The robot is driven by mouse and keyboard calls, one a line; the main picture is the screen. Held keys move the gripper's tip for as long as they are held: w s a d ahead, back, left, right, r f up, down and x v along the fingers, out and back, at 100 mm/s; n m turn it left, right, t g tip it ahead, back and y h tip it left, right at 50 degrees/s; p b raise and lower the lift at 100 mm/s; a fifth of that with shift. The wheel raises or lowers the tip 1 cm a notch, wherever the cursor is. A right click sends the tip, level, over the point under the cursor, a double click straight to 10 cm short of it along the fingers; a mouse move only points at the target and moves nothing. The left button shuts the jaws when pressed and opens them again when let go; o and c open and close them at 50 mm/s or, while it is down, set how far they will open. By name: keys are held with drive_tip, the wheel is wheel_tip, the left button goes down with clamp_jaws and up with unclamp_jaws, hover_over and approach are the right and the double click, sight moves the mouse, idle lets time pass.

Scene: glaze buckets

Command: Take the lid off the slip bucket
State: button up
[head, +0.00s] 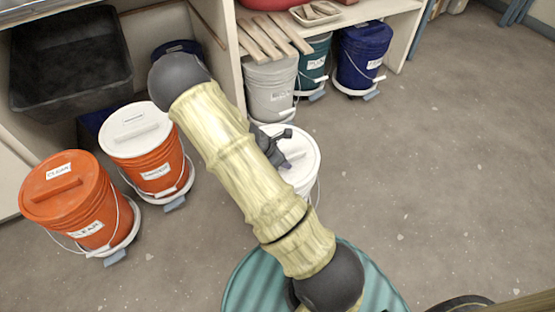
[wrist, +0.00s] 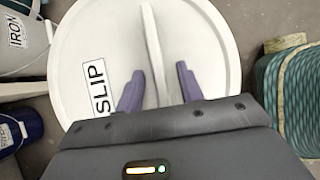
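The slip bucket (head: 304,178) is white and stands on the floor in the middle of the head view, partly hidden behind my arm. Its white round lid (wrist: 208,45) fills much of the wrist view and bears a SLIP label (wrist: 94,88). A thin raised handle (wrist: 152,45) runs across the lid. My gripper (wrist: 160,88) is over the lid with its two purple fingers apart, one on each side of the handle. Gaps show between fingers and handle. Whether the fingertips touch the lid cannot be told. The gripper (head: 284,160) looks dark in the head view.
Orange buckets (head: 72,197) (head: 152,152) stand at left, below a black tub (head: 70,60). A grey bucket (head: 270,90), a teal one (head: 313,62) and a blue one (head: 362,55) stand by the shelf. A ridged teal drum (head: 250,285) is in front. The floor at right is clear.

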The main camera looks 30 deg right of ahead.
drive_tip(key=shift+c, duration=0.3)
clamp_jaws()
drive_tip(key=shift+r, duration=0.1)
wheel_tip(320, 180, up, 10)
drive_tip(key=p, duration=0.4)
drive_tip(key=shift+p, duration=0.35)
